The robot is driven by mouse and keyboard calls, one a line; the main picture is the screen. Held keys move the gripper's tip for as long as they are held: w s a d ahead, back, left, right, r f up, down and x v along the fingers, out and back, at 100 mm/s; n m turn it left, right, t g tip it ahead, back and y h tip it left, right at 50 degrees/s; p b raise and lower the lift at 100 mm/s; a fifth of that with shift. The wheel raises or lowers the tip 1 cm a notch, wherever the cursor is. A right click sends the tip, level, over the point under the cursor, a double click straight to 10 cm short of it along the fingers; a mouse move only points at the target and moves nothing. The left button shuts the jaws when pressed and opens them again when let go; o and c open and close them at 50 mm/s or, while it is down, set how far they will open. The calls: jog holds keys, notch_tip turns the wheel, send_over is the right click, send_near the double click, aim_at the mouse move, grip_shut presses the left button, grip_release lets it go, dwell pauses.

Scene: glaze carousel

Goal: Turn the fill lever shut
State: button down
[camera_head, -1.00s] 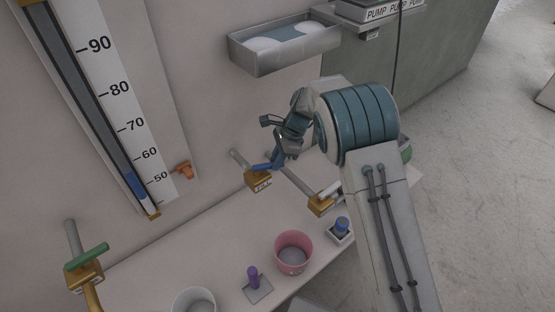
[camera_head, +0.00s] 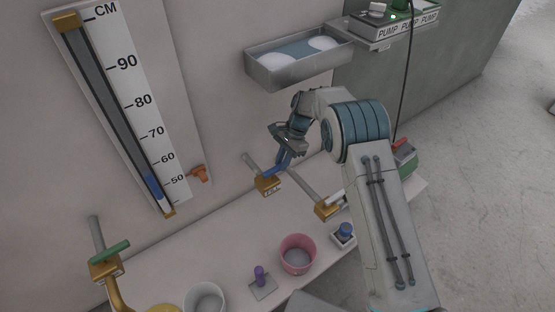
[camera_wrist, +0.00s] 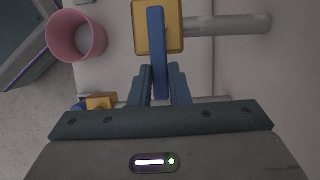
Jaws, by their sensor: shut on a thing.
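A blue lever (camera_head: 283,164) sits on a yellow valve block (camera_head: 268,187) with a small label that is too small to read surely. In the wrist view the lever (camera_wrist: 157,50) lies across the top of the block (camera_wrist: 174,28), crosswise to the grey pipe (camera_wrist: 230,25). My gripper (camera_head: 285,153) is shut on the free end of this lever. Its two fingers (camera_wrist: 160,78) flank the lever in the wrist view.
A pink bucket (camera_head: 298,256), a white bucket (camera_head: 205,299) and a purple knob (camera_head: 260,276) are on the bench. A metal tray (camera_head: 300,65) is above; a gauge (camera_head: 117,115) stands left.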

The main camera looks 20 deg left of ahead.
aim_at(280, 165)
jog(key=c, duration=1.4)
grip_release()
jog(key=shift+o, duration=0.2)
jog(key=shift+r, duration=0.3)
jog(key=p+v, duration=0.1)
jog(key=v, duration=0.1)
jog(key=shift+w+r, duration=0.1)
jog(key=shift+r, duration=0.25)
jog(key=w+d+p, duration=0.1)
jog(key=w+d, duration=0.5)
jog(key=w, duration=0.4)
jog(key=shift+w+f+p, duration=0.2)
jog(key=shift+w+p, duration=0.05)
jog(key=shift+p, duration=0.05)
